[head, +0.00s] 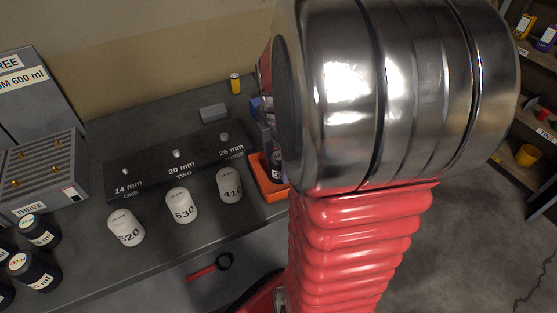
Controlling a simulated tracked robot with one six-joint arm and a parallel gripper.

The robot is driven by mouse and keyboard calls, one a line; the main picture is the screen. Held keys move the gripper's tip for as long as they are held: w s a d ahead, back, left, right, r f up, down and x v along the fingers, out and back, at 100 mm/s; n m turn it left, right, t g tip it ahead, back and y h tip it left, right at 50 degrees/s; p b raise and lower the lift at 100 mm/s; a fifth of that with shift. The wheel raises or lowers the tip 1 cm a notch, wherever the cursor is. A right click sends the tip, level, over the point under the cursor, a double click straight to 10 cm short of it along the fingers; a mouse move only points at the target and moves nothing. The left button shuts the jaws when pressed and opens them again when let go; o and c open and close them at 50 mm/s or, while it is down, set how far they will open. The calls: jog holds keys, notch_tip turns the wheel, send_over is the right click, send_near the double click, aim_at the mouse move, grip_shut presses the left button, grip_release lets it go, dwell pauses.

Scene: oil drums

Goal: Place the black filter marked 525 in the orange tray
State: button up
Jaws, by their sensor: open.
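I see no black filter marked 525 in the head view. The orange tray (272,189) sits on the grey bench, and my arm hides its right part. Its contents are mostly hidden.
White filters marked 630 (181,205), 410 (230,186) and apparently 520 (126,228) stand before a dark block (178,165) with sized posts. Several black jars (38,232) stand left near a slotted grey box (40,175). A yellow can (235,83) stands behind.

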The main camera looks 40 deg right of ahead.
notch_tip(320, 180, up, 12)
dwell(0.6)
jog(key=shift+w+r, duration=0.1)
dwell(0.4)
jog(key=s+a+m+t, duration=0.2)
jog(key=a+m, duration=0.5)
jog(key=a, duration=0.4)
jog(key=s+a+m+t, duration=0.2)
jog(key=a+m+t, duration=0.1)
jog(key=a+m, duration=0.5)
jog(key=a, duration=0.3)
jog(key=shift+s+a+f+t, duration=0.15)
jog(key=shift+f+t, duration=0.2)
jog(key=shift+t, duration=0.05)
